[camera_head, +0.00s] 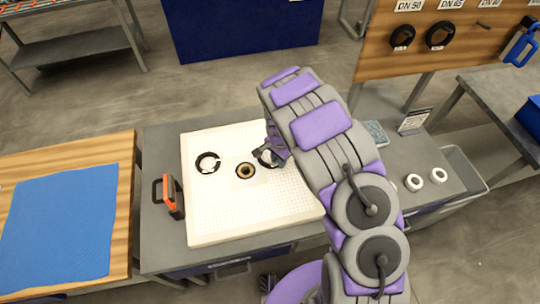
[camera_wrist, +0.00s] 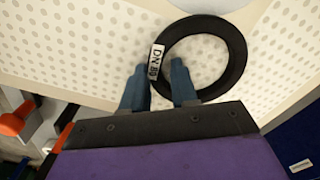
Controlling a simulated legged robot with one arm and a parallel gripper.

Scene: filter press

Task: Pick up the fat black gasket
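A black ring gasket (camera_wrist: 236,60) with a white "DN 80" label lies on the white perforated board in the wrist view. My gripper (camera_wrist: 160,75) is open, with one blue finger left of the ring's near-left rim and the other over its hole. I cannot tell whether the fingers are around the rim or still above it.
The white board (camera_head: 230,222) lies on a grey table, its front half clear. An orange-and-black tool (camera_head: 170,195) stands at its left. Two white rings (camera_head: 414,182) lie right of my arm. A blue mat (camera_head: 60,230) covers the wooden table at left.

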